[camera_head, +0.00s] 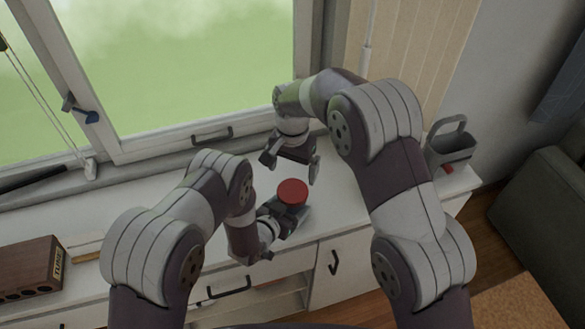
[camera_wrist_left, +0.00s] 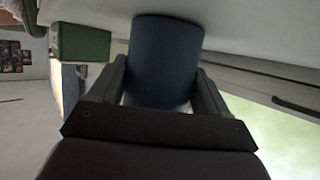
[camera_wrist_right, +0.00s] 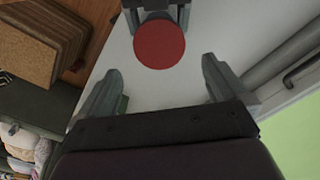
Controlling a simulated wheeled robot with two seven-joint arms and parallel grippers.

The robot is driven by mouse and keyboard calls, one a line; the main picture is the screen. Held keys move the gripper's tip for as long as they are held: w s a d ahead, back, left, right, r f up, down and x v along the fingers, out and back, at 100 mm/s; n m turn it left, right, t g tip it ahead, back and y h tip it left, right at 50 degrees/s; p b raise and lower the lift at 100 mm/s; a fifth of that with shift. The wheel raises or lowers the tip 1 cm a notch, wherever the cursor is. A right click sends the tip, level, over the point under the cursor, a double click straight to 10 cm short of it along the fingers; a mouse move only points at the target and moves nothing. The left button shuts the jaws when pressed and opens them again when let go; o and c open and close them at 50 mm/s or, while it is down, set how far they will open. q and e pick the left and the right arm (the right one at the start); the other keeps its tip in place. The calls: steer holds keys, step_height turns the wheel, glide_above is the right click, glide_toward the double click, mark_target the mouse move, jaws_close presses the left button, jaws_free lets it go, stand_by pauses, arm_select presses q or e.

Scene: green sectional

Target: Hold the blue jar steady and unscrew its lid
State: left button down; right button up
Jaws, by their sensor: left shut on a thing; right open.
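The blue jar (camera_wrist_left: 165,60) stands on the white cabinet top, between the fingers of my left gripper (camera_wrist_left: 163,85), which is shut on its side. In the head view my left gripper (camera_head: 290,218) reaches the jar from the left, and its fingers hide most of the jar body. The round red lid (camera_head: 292,191) sits on top of the jar; it also shows in the right wrist view (camera_wrist_right: 159,44). My right gripper (camera_head: 290,164) is open and empty, above and behind the lid, pointing down. In the right wrist view the lid lies beyond its fingertips (camera_wrist_right: 158,78), apart from them.
The white cabinet top (camera_head: 340,205) is clear around the jar. A window with a handle (camera_head: 212,134) stands behind it. A grey caddy (camera_head: 452,145) stands at the right end. A brown wooden box (camera_head: 30,268) is at the left. A dark green sofa (camera_head: 545,165) is at the right.

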mark_target(293, 190)
steer(key=shift+m, duration=0.3)
step_height(293, 190, down, 8)
steer(key=c, duration=1)
steer(key=n, duration=1)
